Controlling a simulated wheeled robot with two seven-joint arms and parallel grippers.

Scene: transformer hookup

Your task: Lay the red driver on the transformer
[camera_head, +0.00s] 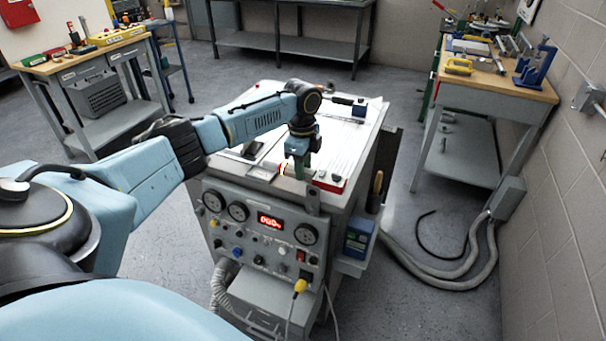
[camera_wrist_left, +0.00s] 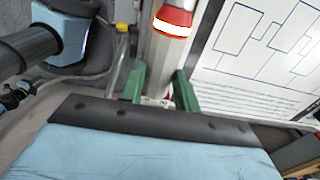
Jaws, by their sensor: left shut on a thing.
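My left gripper (camera_head: 301,166), with green fingers, points down over the front part of the top of a grey cabinet with a meter panel (camera_head: 262,228), which looks like the transformer unit. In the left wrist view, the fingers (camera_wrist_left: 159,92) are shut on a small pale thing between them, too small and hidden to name. A red-and-white banded thing (camera_wrist_left: 172,22) shows beyond the fingers. A small red thing (camera_head: 331,183) lies at the cabinet top's front edge, right of the gripper. I cannot tell which red thing is the driver. My right gripper is not in view.
A workbench (camera_head: 494,75) with tools stands right, another table (camera_head: 82,62) left. Cables (camera_head: 440,268) lie on the floor at right.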

